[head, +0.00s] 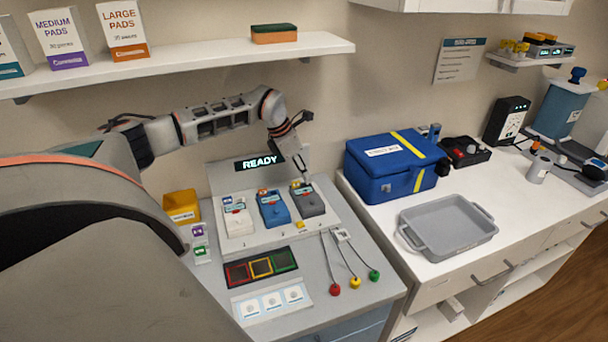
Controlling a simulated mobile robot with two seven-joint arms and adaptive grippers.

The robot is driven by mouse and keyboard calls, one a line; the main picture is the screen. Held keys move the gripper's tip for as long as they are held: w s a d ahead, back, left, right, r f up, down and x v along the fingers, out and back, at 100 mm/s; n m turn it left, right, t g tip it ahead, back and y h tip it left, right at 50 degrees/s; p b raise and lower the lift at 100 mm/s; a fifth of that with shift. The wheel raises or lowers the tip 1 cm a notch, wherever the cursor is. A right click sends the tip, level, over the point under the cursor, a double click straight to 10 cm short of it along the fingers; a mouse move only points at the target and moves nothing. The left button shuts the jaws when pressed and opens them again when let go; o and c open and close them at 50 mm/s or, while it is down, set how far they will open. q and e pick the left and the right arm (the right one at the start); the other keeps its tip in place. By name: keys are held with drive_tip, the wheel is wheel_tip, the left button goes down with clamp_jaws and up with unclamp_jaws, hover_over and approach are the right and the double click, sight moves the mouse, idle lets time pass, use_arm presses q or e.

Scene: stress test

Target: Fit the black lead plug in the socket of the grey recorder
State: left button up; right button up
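The grey recorder (309,203) stands at the right end of a row of three on the light stand, beside a blue recorder (273,210) and a white one (237,222). My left gripper (304,178) points down just above the grey recorder's back part. Its fingers are too small to tell open from shut, or whether they hold anything. I cannot make out a black lead plug or the socket. A lead set with a pale block (341,235) and red, yellow and green ends lies on the table to the right. My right gripper is not in view.
A display reading READY (260,162) stands behind the recorders. In front lie a panel of coloured frames (261,267) and a white card (270,302). A yellow box (181,206) is at left. A blue bag (390,168) and grey tray (448,231) occupy the right counter.

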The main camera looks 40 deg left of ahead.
use_arm(q)
drive_tip(key=shift+r, duration=1.35)
drive_tip(key=o, duration=0.6)
drive_tip(key=shift+c, duration=0.2)
drive_tip(key=shift+r, duration=0.1)
drive_tip(key=shift+r, duration=1.4)
